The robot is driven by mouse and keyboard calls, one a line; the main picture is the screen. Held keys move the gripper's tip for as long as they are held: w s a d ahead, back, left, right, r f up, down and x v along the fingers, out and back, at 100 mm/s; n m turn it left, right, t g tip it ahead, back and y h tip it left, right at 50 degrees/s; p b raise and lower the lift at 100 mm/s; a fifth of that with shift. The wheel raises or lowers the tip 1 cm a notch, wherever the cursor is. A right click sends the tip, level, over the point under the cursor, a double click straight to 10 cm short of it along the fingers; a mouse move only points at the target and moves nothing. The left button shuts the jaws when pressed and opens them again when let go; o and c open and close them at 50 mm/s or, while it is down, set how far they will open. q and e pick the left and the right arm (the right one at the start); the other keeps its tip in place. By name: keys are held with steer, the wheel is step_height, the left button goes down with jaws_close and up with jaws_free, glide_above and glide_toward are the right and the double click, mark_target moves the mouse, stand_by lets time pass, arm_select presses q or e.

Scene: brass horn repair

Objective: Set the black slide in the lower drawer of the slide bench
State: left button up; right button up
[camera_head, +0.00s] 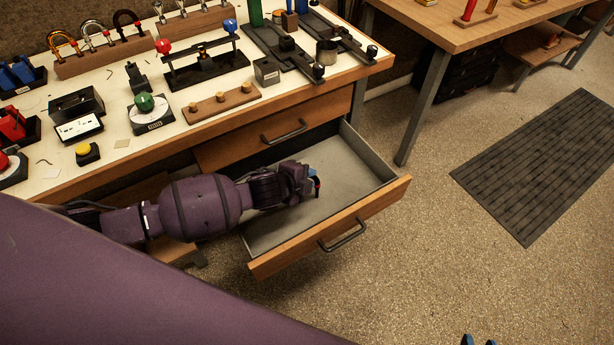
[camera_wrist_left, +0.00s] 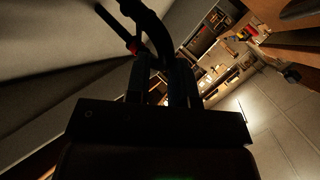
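The lower drawer (camera_head: 372,148) of the slide bench (camera_head: 372,72) is pulled open; its grey floor is mostly bare. My left arm reaches over its side, and my left gripper (camera_head: 316,180) is inside the drawer outline. In the left wrist view the black slide (camera_wrist_left: 150,22), a curved dark tube with a red band, sits between the fingertips of my left gripper (camera_wrist_left: 157,70), which look shut on it. In the head view little of it shows, and whether it touches the drawer floor is unclear. The blue fingertips of my right gripper (camera_head: 479,341) show apart at the bottom edge.
The upper drawer (camera_head: 300,125) is shut above the open one. The drawer front with its dark handle (camera_head: 343,236) juts over the floor. The bench top holds a rack (camera_head: 100,58) of U-shaped pieces and several fixtures. A dark mat (camera_head: 540,165) lies on clear floor at right.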

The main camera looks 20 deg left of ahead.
arm_select(q)
steer(key=o, duration=0.3)
steer(key=shift+o, duration=0.2)
steer(key=p+v, duration=0.3)
steer(key=v, duration=0.9)
